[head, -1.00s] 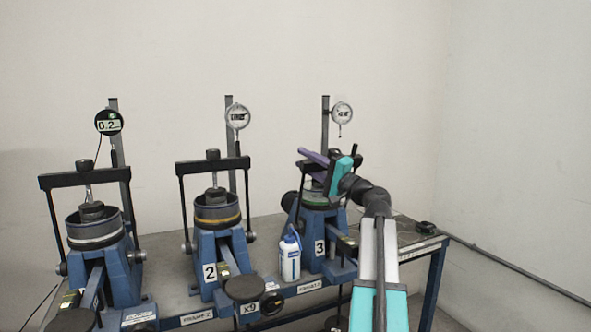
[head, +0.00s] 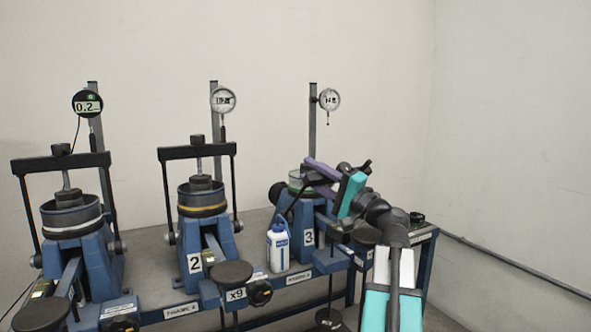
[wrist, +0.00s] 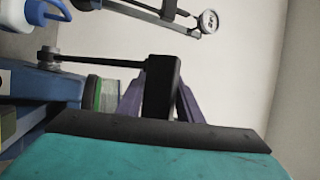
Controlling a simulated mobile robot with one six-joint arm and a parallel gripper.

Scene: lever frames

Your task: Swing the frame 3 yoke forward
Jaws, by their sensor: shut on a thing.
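Frame 3 (head: 304,222) is the rightmost blue frame, with the "3" plate on its front. Its black yoke leans forward off upright; the crossbar is partly hidden by my gripper in the head view and shows as a dark block in the wrist view (wrist: 162,88). A thin side rod runs from it to a pivot on the frame. My gripper (head: 328,178), with purple fingers and a teal body, is shut on the yoke bar; purple fingers show either side of it in the wrist view. The cell (wrist: 103,93) with a green band sits behind the bar.
Frames 2 (head: 203,225) and 1 (head: 85,250) stand to the left with yokes upright. A white-and-blue bottle (head: 278,248) stands by frame 3's left front. A dial gauge (head: 329,99) is on the post behind. A dark round disc (head: 231,272) juts at the table front.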

